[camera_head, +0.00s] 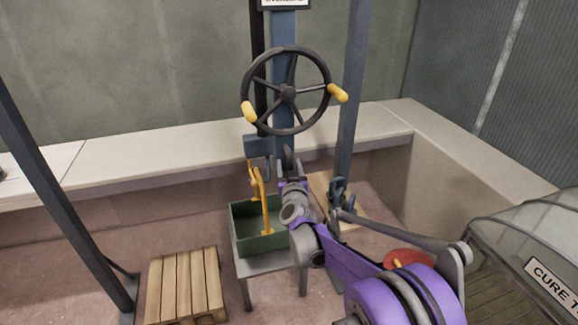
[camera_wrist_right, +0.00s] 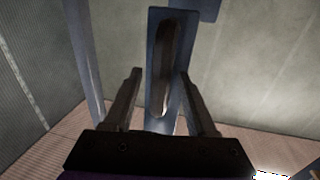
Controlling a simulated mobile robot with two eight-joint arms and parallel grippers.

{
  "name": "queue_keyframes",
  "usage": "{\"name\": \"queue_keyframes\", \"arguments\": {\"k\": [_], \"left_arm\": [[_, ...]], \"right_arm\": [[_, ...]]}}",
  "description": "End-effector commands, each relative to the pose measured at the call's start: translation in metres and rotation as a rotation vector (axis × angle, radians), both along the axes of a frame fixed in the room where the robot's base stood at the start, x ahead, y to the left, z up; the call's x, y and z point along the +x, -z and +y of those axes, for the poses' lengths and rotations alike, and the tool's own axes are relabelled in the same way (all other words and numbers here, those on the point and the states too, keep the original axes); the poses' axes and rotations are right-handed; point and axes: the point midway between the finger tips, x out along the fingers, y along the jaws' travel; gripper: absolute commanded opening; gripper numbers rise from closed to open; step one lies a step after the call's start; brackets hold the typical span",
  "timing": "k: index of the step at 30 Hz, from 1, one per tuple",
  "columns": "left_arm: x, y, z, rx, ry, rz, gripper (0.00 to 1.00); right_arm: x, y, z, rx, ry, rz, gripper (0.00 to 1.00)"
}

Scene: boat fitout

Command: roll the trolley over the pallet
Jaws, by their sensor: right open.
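The wooden pallet (camera_head: 184,286) lies on the floor at the lower left in the head view. A dark handwheel (camera_head: 288,91) with two yellow handles is on the blue post above my right gripper. My right gripper (camera_head: 287,160) is open just below the wheel, partly hidden by its own wrist. In the right wrist view, a long dark rounded shape (camera_wrist_right: 164,70) stands between the open fingers (camera_wrist_right: 162,85); I cannot tell whether they touch it. No overhead trolley is clearly visible. My left gripper is out of view.
A green crate (camera_head: 247,242) with a yellow hook-like piece (camera_head: 261,195) stands on a grey stool (camera_head: 262,268), right of the pallet. Blue posts (camera_head: 353,90) rise nearby. A pale ledge (camera_head: 150,157) runs behind. A red round object (camera_head: 405,260) sits beyond my arm.

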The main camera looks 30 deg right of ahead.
Motion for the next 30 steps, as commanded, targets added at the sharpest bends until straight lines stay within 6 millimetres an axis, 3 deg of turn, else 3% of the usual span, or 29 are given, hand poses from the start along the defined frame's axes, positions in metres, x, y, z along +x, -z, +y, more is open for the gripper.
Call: {"name": "queue_keyframes", "arguments": {"k": [2, 11, 30], "left_arm": [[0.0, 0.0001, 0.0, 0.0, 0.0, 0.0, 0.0], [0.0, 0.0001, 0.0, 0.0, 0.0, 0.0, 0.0], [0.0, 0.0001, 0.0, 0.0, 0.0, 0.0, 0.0]], "right_arm": [[-0.0002, 0.0, 0.0001, 0.0, 0.0, 0.0, 0.55], [-0.0003, 0.0, 0.0003, 0.0, 0.0, 0.0, 0.01], [-0.0004, 0.0, 0.0004, 0.0, 0.0, 0.0, 0.0]]}}
